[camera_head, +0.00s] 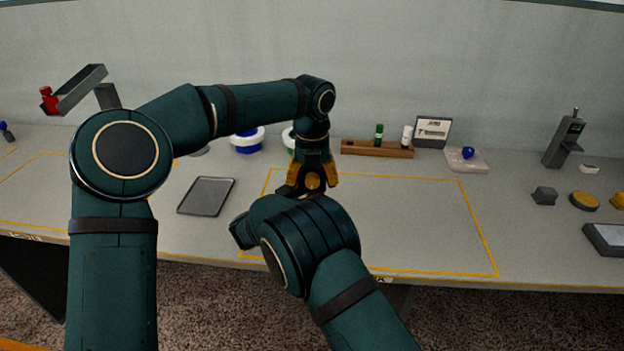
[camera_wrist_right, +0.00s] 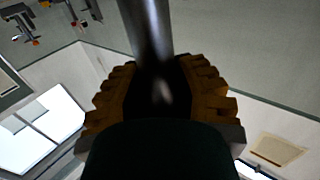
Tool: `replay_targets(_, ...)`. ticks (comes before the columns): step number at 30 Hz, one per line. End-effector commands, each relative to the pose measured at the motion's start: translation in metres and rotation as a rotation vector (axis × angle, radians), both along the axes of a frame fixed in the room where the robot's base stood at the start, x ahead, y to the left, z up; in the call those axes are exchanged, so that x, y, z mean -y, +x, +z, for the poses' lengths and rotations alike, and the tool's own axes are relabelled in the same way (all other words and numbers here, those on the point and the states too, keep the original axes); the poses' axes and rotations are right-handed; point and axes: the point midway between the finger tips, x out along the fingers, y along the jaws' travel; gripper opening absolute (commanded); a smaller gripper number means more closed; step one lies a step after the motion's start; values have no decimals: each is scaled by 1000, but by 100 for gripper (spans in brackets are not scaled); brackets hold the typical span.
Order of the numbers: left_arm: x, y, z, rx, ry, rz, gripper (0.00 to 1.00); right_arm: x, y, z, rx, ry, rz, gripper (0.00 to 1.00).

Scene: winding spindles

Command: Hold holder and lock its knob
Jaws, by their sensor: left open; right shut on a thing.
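My left gripper (camera_head: 312,182) points down over the middle of the table, its yellow fingers spread apart, just behind my right arm. My right gripper is hidden behind my own arm in the head view. In the right wrist view my right gripper (camera_wrist_right: 165,95) is shut on a dark, shiny metal rod (camera_wrist_right: 148,30) that runs up out of the frame. I cannot tell whether this rod belongs to the holder. The holder and its knob cannot be made out between the grippers. A grey angled bracket with a red knob (camera_head: 48,100) stands at the far left.
A grey tray (camera_head: 206,196) lies left of my left gripper. A wooden rack (camera_head: 377,149) with small bottles stands behind. A dark grey device (camera_head: 563,140) and several small blocks are at the right. The yellow-outlined area (camera_head: 420,225) right of the grippers looks clear.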

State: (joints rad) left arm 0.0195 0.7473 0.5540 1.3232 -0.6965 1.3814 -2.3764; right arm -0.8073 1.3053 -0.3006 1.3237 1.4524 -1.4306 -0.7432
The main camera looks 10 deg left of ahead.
Motion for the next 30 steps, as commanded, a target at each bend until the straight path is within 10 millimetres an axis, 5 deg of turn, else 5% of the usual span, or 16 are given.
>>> replay_targets(9,0,0,-3,0,0,0,66,0,-1,-5,-11,0,0,0)
replay_targets(11,0,0,-3,0,0,0,50,0,-1,-5,-11,0,0,0)
replay_targets(15,0,0,-3,0,0,0,1,0,-1,-5,-11,0,0,0)
replay_targets(30,0,0,-4,-9,58,-2,0,0,-1,-5,-10,1,0,0)
